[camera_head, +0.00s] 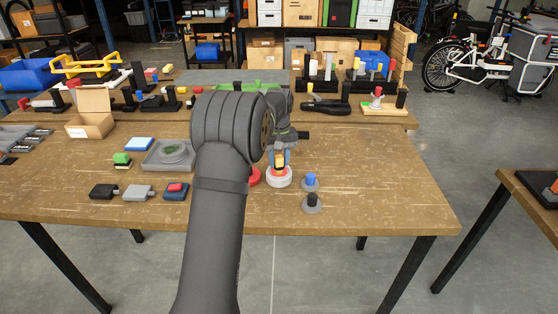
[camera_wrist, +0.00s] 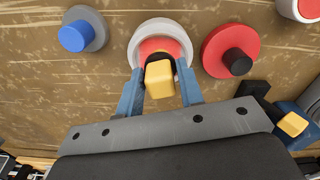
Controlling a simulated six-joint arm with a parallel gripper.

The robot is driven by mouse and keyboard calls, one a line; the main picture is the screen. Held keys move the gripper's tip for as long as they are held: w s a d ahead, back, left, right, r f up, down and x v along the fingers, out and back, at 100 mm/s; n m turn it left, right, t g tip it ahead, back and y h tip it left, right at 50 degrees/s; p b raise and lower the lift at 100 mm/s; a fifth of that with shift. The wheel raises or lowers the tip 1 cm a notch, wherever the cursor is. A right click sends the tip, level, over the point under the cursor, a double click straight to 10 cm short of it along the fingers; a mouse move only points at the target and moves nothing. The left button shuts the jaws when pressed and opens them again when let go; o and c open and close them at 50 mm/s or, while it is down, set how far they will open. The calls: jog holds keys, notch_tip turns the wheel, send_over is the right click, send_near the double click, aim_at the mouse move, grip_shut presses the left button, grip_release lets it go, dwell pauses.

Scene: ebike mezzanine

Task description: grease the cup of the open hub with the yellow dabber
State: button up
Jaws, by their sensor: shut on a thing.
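The yellow dabber (camera_wrist: 160,80) is between the blue fingers of my gripper (camera_wrist: 160,92), which is shut on it. In the head view my gripper (camera_head: 279,158) is low over the right-middle of the table. The dabber's dark lower end points down at a round white cup with a red inside (camera_head: 279,182). This cup also shows in the wrist view (camera_wrist: 160,25), just beyond the dabber; it appears to be the open hub. I cannot tell whether the dabber touches the cup; its tip is hidden.
A grey disc with a blue knob (camera_head: 311,182) and one with a black knob (camera_head: 312,203) stand right of the cup. A red disc with a black knob (camera_wrist: 230,52) stands close on its other side. Another white, red-centred round part (camera_wrist: 300,8) is at the wrist view's corner.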

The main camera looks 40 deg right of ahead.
jog(key=shift+r, duration=3.5)
jog(key=w+a+f, duration=0.1)
jog(key=w+a, duration=0.4)
jog(key=a, duration=0.4)
jog(key=w+a+f+n, duration=0.1)
jog(key=w+a, duration=0.4)
jog(key=a, duration=0.3)
jog(key=w+a+f, duration=0.1)
jog(key=w+a, duration=0.5)
jog(key=a, duration=0.3)
jog(key=a+f, duration=0.2)
jog(key=a, duration=1.2)
jog(key=a+f+n, duration=0.1)
jog(key=a+f, duration=0.1)
jog(key=a, duration=1.3)
